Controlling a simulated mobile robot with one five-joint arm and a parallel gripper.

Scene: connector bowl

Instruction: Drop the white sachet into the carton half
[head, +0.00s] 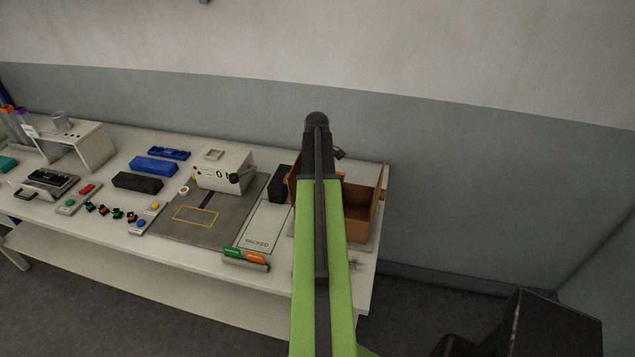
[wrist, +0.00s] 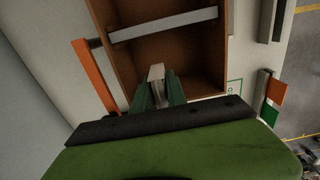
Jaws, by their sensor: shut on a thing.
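The brown open carton (head: 361,222) stands at the right end of the table, partly hidden behind my arm. In the wrist view its brown inside (wrist: 190,50) lies in front of my gripper. A pale grey strip (wrist: 163,25) runs across it, with brown inside on both sides. My gripper (wrist: 158,86) has its green fingers shut on the white sachet (wrist: 156,72), whose pale end sticks out between them. The sachet appears over the carton's near part, on my side of the strip; its height cannot be told. In the head view my arm hides the sachet.
An orange bar (wrist: 95,76) lies beside the carton in the wrist view. Left of the carton are a black box (head: 281,184), the PACKED area (head: 264,226), a green and orange marker block (head: 246,257) and a white machine (head: 222,171). A wall stands behind.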

